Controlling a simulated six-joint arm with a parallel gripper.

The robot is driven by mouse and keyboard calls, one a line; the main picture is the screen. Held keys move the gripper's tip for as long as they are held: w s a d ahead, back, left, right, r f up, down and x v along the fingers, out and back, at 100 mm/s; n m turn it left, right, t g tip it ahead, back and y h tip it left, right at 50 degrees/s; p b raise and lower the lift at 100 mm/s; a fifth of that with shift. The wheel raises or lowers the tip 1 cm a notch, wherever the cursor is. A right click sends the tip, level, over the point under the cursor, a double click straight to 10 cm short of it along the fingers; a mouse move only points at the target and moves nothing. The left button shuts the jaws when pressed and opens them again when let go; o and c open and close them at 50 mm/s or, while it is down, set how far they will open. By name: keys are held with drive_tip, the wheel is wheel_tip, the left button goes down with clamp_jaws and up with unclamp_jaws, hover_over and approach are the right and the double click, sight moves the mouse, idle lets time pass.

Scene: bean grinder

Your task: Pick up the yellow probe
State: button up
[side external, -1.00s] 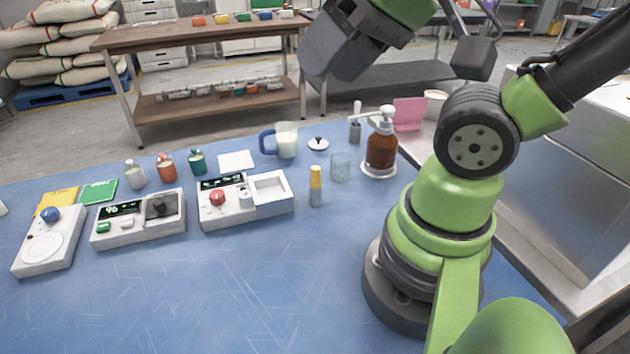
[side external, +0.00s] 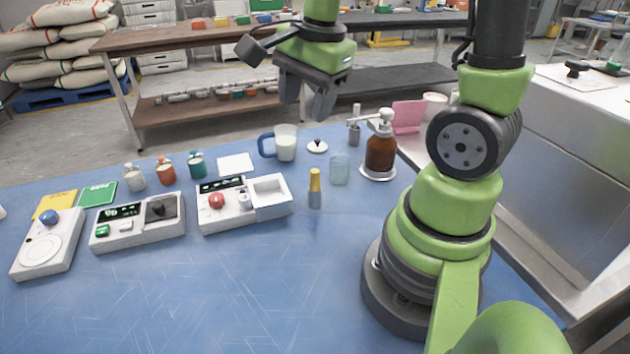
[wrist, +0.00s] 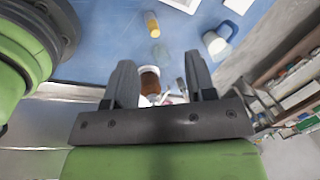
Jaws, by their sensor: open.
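The yellow probe (side external: 315,187) stands upright on the blue table in the side external view, with a yellow upper part and a grey-blue lower part. It also shows near the top of the wrist view (wrist: 152,24), apart from the jaws. My gripper (side external: 306,108) hangs in the air above and behind the probe, fingers pointing down. In the wrist view the two fingers of my gripper (wrist: 160,80) are spread apart with nothing held between them. The amber pump bottle shows in the gap beyond them.
The amber pump bottle (side external: 381,152) and a clear glass (side external: 340,170) stand right of the probe. A white machine with an open tray (side external: 270,208) is close on its left. A milk jug (side external: 286,142) stands behind. The blue table's front (side external: 250,300) is clear.

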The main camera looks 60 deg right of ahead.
sight(315, 171)
drive_tip(key=d+f+m, duration=0.1)
drive_tip(key=f+m, duration=0.1)
drive_tip(key=d+f+m+g, duration=0.1)
drive_tip(key=f+m, duration=0.1)
drive_tip(key=d+f+m+g, duration=0.1)
drive_tip(key=d+f+m, duration=0.1)
drive_tip(key=shift+w+d+f+m, duration=0.1)
drive_tip(key=shift+f+m, duration=0.25)
drive_tip(key=shift+m, duration=0.05)
wheel_tip(315, 171, down, 4)
drive_tip(key=shift+r, duration=0.25)
drive_tip(key=shift+w+d+f, duration=0.1)
drive_tip(key=shift+f, duration=1.5)
drive_tip(key=shift+w+f, duration=0.1)
drive_tip(key=shift+f, duration=1.5)
clamp_jaws()
